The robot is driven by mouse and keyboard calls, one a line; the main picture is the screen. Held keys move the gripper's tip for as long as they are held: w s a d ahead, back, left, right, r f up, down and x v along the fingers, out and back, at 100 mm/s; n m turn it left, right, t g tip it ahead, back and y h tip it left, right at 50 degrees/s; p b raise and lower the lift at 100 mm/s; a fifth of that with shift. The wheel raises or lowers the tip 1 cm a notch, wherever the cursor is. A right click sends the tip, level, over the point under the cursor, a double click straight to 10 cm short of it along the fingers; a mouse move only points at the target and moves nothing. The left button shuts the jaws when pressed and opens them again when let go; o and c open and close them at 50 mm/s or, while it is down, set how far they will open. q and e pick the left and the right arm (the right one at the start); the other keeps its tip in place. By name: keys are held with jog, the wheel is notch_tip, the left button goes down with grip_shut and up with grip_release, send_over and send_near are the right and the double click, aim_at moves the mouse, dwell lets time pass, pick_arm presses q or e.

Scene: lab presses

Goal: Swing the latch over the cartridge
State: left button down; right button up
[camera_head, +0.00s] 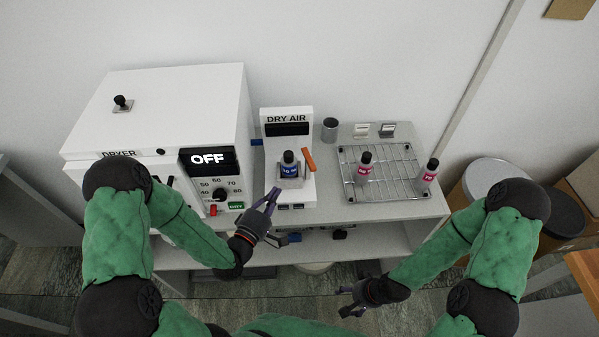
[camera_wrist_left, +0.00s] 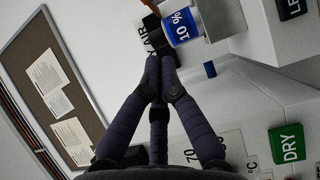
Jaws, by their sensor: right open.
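The cartridge with a blue label (camera_head: 289,165) stands upright in the white DRY AIR station (camera_head: 271,118). Its blue 10% label shows at the top of the left wrist view (camera_wrist_left: 182,25). The orange latch (camera_head: 309,160) is tilted at the right side of the cartridge, beside it. An orange bit shows at the top edge of the left wrist view. My left gripper (camera_head: 272,197) is in front of the station, below and left of the cartridge; its fingertips (camera_wrist_left: 160,65) meet with nothing seen between them. My right gripper (camera_head: 344,301) is open and empty, low in front of the bench.
The white dryer (camera_head: 160,110) reading OFF stands left of the station. A grey cylinder (camera_head: 330,129) stands behind. A narrow strip of bench in front of the rack is clear.

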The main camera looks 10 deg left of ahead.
pick_arm(q)
send_near(307, 163)
jog(key=w+a, duration=0.2)
jog(key=w, duration=0.2)
jog(key=shift+w+d+f, duration=0.1)
jog(key=shift+w+d, duration=0.35)
jog(key=shift+d, duration=0.3)
jog(key=shift+w+d+f, duration=0.1)
jog(key=shift+w+d, duration=0.35)
jog(key=shift+d, duration=0.3)
jog(key=shift+d, duration=0.15)
